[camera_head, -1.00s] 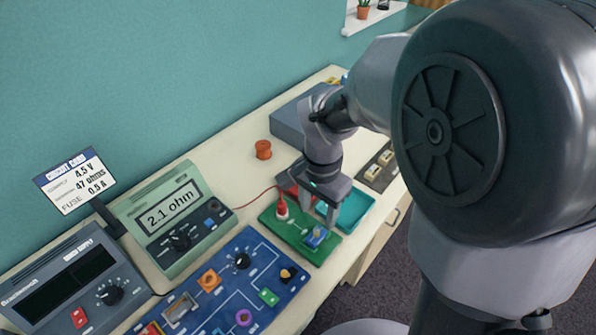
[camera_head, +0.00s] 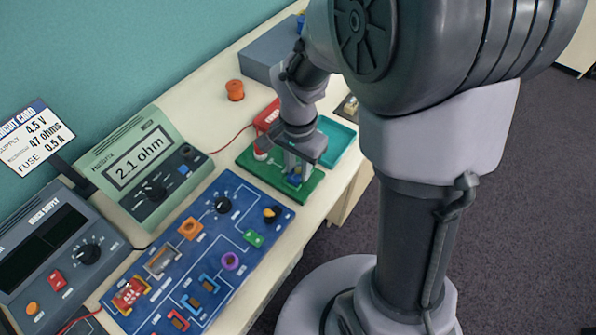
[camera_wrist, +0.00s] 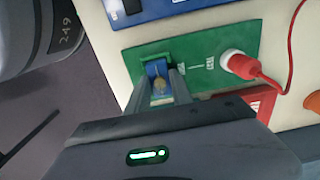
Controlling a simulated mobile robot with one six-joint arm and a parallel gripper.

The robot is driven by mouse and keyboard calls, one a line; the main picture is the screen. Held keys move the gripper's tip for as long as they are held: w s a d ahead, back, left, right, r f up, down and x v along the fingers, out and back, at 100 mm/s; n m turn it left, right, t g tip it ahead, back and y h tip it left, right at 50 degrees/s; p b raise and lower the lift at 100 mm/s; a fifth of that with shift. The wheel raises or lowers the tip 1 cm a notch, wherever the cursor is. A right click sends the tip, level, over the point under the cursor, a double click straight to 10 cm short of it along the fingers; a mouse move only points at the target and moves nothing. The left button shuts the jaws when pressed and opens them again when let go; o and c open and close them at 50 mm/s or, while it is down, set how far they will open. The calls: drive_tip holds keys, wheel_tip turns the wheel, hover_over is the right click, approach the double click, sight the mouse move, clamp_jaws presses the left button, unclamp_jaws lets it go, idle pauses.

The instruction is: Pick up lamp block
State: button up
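The lamp block, a small blue block with a yellowish bulb (camera_wrist: 158,82), sits in a green socket on the green test board (camera_wrist: 205,48). In the head view the lamp block (camera_head: 294,180) shows low between my fingers at the board's front right. My gripper (camera_head: 296,170) points down over it, and in the wrist view my gripper (camera_wrist: 160,88) has one finger on each side of it. The fingers are apart. Whether they touch the block's sides cannot be told.
A red plug with a cable (camera_wrist: 240,64) stands on the green board close to my fingers. The blue circuit board (camera_head: 205,245), green meter (camera_head: 145,170) and teal tray (camera_head: 336,140) are nearby. An orange spool (camera_head: 235,90) stands farther back.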

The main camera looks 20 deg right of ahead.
sight(298, 163)
clamp_jaws()
wheel_tip(298, 163, up, 4)
drive_tip(key=shift+r+p, duration=0.1)
drive_tip(key=shift+p, duration=1.15)
drive_tip(key=s+r+b, duration=0.1)
drive_tip(key=s+r, duration=0.1)
drive_tip(key=s, duration=0.6)
drive_tip(key=s+d+r+b, duration=0.1)
drive_tip(key=s, duration=0.7)
drive_tip(key=shift+d+r, duration=0.3)
drive_tip(key=shift+r, duration=0.1)
